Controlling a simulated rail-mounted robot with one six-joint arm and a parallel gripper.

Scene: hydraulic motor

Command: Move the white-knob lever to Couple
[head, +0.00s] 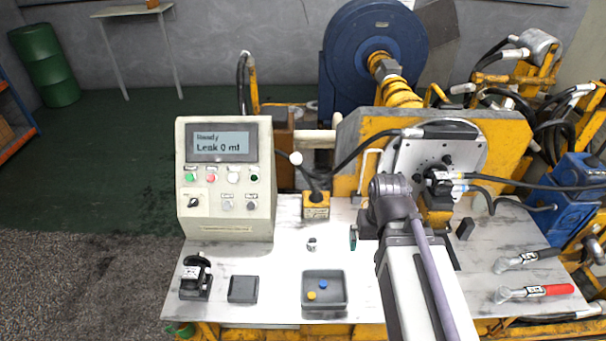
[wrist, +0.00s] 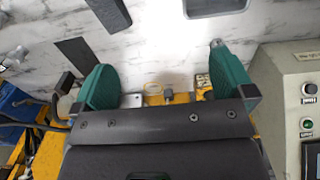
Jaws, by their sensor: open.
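The white-knob lever (head: 296,159) stands on a small yellow labelled block (head: 316,207) just right of the control box in the head view. Its white ball is at the upper left end of a dark shaft, tilted up and left. The label is too small to read. My gripper (wrist: 165,78) is open and empty, its two green fingers wide apart in the wrist view. In the head view one green finger shows right of the lever block, apart from it; the rest is hidden behind my arm. The knob cannot be made out in the wrist view.
The control box (head: 224,190) reads "Ready, Leak 0 ml". A small metal fitting (head: 311,244), a grey tray (head: 324,304) with blue and yellow pieces, and a black clamp-like part (head: 196,277) lie on the bench. Hoses and the motor (head: 432,160) crowd the right.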

